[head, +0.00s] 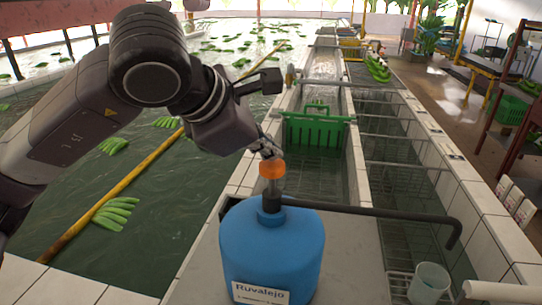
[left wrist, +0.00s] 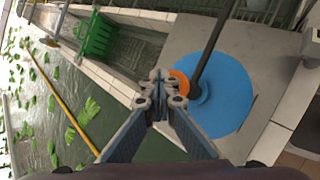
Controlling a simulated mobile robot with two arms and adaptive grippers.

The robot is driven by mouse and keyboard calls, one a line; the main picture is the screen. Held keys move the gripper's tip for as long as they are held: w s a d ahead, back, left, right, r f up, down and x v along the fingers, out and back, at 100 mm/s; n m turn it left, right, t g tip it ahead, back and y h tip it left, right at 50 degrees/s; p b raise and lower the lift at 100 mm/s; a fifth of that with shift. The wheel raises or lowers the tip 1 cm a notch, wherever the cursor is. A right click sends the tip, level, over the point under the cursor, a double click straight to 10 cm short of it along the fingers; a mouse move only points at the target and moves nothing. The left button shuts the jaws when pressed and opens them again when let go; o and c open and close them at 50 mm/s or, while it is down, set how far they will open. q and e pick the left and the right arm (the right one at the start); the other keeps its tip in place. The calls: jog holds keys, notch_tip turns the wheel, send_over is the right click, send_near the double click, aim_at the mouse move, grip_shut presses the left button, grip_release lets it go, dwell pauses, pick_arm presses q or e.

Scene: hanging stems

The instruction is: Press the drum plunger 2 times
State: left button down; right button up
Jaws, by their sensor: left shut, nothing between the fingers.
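The blue drum (head: 272,250) with a "Ruvalejo" label stands on a grey surface in the lower middle of the head view. Its plunger has an orange cap (head: 272,169) on a clear neck, standing above the drum's top. My left gripper (head: 268,150) is shut and empty, pointing down with its fingertips right at the cap. I cannot tell whether they touch it. In the left wrist view the closed fingertips (left wrist: 160,85) partly cover the orange cap (left wrist: 181,84), with the blue drum (left wrist: 232,95) behind. My right gripper is not in view.
A black spout (head: 400,212) runs right from the drum and bends down. A pale cup (head: 428,281) stands near its end. Water with green banana bunches lies left.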

aim_at(270, 164)
pick_arm(q)
jog(key=shift+r, duration=0.15)
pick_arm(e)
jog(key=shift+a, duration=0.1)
pick_arm(q)
jog(key=shift+w+r+p, duration=0.1)
jog(key=shift+r+p, duration=0.2)
jog(key=shift+r, duration=0.3)
jog(key=shift+r+p, duration=1.05)
jog(key=shift+r, duration=1.35)
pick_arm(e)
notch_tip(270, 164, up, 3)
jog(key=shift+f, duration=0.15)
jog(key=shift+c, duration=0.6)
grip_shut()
